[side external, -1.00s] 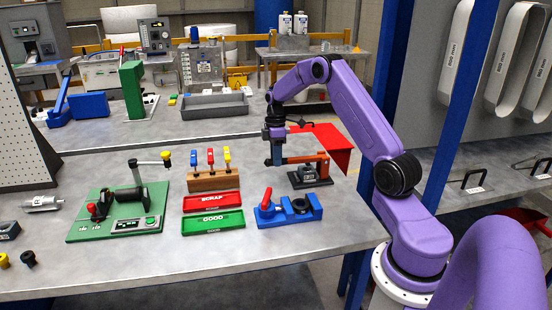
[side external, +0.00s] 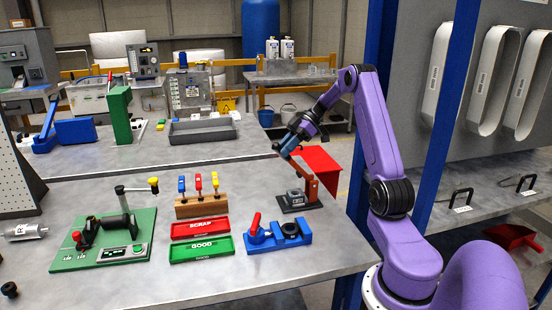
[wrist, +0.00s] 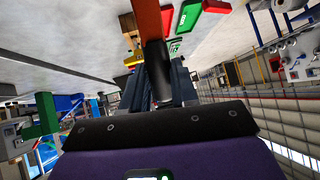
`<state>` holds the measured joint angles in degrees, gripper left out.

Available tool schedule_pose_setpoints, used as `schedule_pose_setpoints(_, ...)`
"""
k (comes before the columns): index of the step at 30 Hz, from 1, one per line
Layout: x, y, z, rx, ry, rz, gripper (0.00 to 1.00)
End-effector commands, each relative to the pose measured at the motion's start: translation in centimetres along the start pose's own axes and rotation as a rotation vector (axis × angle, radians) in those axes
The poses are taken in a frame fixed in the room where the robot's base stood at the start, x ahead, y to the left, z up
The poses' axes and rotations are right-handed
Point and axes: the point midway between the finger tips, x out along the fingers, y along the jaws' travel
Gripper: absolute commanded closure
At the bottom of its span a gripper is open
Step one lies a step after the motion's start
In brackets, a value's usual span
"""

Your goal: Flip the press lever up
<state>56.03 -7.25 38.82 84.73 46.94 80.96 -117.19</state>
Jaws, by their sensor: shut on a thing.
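The press (side external: 298,202) is a small unit on a dark base plate near the bench's back right edge. Its orange-red lever (side external: 303,167) slants up from the top of the post toward my gripper. My gripper (side external: 284,150) is above the press, tilted, and shut on the lever's free end. In the wrist view the orange lever (wrist: 147,22) runs up out of the picture, and its dark handle (wrist: 155,58) sits between my fingers (wrist: 158,92). The fingers hide the handle's far end.
A blue fixture (side external: 278,236) with a red handle stands in front of the press. The red SCRAP tray (side external: 200,227), green GOOD tray (side external: 202,248) and a wooden block (side external: 201,205) with coloured-handled tools are left. A red panel (side external: 322,168) is behind the press. Bare bench lies at front.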

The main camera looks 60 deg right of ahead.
Motion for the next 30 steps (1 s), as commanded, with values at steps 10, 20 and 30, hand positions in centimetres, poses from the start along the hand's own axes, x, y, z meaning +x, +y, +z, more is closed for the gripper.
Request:
schedule_pose_setpoints(10, -4.2, -0.7, 1.1, -0.048, 0.246, 0.004, 1.0)
schedule_pose_setpoints(20, -5.7, -1.1, 1.8, -0.07, 0.35, 0.001, 1.0)
schedule_pose_setpoints(30, -5.9, -1.1, 1.9, -0.073, 0.365, 0.001, 1.0)
